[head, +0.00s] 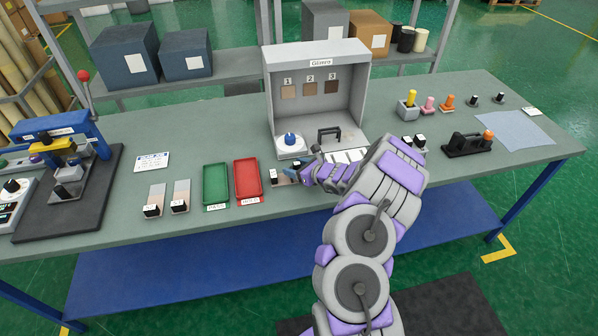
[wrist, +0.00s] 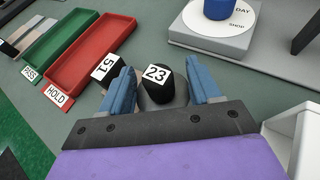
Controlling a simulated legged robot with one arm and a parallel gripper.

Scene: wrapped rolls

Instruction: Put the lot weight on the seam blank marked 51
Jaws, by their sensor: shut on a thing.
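My gripper (wrist: 162,84) has two blue fingers shut on a dark grey piece with a black top and a white label reading 23 (wrist: 157,75). How far its underside is from the bench is hidden. Just left of the left finger, a black block with a label reading 51 (wrist: 107,68) stands beside the red tray. In the head view my gripper (head: 299,170) is low over the bench, right of the red tray, and the block marked 51 shows on a brownish strip (head: 281,179). I cannot make out a separate lot weight by name.
A red HOLD tray (wrist: 92,52) and green PASS tray (head: 215,185) lie to the left, then two strips with black blocks (head: 152,208). Behind is a grey booth (head: 317,58) with a blue knob (head: 290,140) on a white dial. A blue press (head: 65,145) stands far left.

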